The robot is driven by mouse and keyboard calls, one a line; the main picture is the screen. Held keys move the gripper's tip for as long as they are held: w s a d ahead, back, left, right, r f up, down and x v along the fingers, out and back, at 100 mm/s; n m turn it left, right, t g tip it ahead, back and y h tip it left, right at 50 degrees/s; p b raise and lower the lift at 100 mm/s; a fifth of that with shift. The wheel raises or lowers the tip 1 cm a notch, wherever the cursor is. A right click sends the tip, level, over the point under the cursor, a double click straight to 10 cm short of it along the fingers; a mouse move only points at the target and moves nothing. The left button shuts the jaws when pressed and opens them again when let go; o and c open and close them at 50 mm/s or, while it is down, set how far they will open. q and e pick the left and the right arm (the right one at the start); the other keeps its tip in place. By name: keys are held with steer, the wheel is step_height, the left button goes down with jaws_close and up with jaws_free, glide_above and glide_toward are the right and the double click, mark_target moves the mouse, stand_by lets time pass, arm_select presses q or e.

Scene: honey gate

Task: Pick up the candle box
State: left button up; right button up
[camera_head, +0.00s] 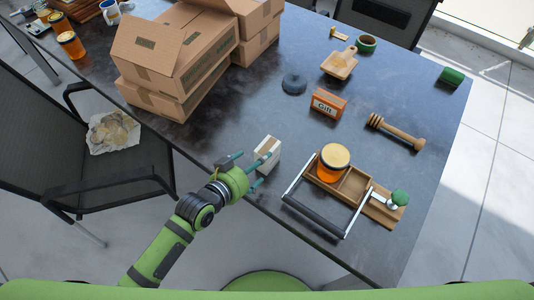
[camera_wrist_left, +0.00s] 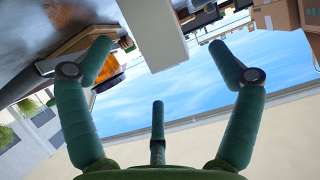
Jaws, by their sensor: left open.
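The candle box seems to be the small cream box with a brown strip (camera_head: 267,153), standing near the table's front edge in the head view. No label on it can be read. My left gripper (camera_head: 250,168) is at the near side of this box, with its fingers spread and pointing at it. In the left wrist view the pale box (camera_wrist_left: 153,33) lies ahead, between the spread fingers of the left gripper (camera_wrist_left: 163,52), with visible gaps on both sides. My right gripper is not in view.
A wooden tray with metal handles (camera_head: 315,222) holding a honey jar (camera_head: 333,163) stands just right of the box. Cardboard boxes (camera_head: 175,60) stand back left; a chair (camera_head: 115,150) is left.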

arm_select(q)
steer(key=shift+r+p+x, duration=0.2)
steer(key=shift+p+x, duration=0.25)
steer(key=shift+x, duration=3.25)
steer(key=shift+d, duration=0.15)
steer(key=c, duration=1.3)
